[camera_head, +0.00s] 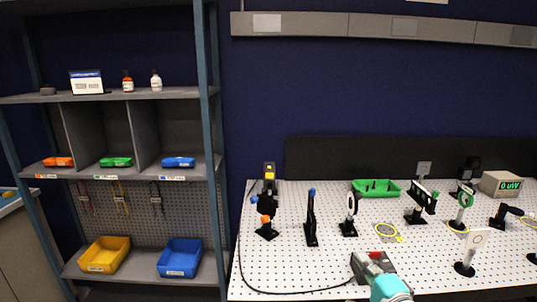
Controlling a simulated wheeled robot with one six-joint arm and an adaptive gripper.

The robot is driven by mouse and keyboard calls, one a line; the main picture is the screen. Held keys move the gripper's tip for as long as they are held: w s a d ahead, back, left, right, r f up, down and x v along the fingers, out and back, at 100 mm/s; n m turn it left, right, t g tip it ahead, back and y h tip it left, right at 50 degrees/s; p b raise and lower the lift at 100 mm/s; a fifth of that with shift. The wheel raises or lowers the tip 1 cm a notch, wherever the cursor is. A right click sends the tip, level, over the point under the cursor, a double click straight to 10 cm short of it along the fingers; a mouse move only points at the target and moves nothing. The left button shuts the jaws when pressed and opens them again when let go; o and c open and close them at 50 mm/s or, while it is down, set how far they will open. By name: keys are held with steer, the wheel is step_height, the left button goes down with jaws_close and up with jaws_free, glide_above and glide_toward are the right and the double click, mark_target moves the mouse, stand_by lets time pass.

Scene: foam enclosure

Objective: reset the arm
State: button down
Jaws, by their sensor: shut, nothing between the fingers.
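A teal rounded part of my arm (390,289) shows at the bottom edge, right of the middle. It overlaps the near side of a dark box with a red patch (375,256) on the perforated white table (300,275). I cannot make out my gripper's fingers anywhere in this view. Nothing is seen held by the arm.
Optical mounts stand on the table, among them a tall black post (311,220) and a green-ringed mount (464,200). A green tray (376,188) lies behind. A black cable (260,286) curves along the front left. Shelves with a yellow bin (105,254) and blue bin (180,258) stand left.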

steer(key=s+a+f+n+g+h, duration=0.25)
steer(key=s+f+n, duration=0.25)
steer(key=s+f, duration=1.65)
steer(key=s+r+n, duration=0.1)
steer(key=s+n, duration=0.4)
steer(key=s, duration=0.8)
steer(key=s+a+r+n, duration=0.1)
steer(key=s+n, duration=0.4)
steer(key=s, duration=0.9)
steer(key=shift+r+n+h, duration=0.3)
steer(key=shift+r+h, duration=0.05)
steer(key=shift+h, duration=0.1)
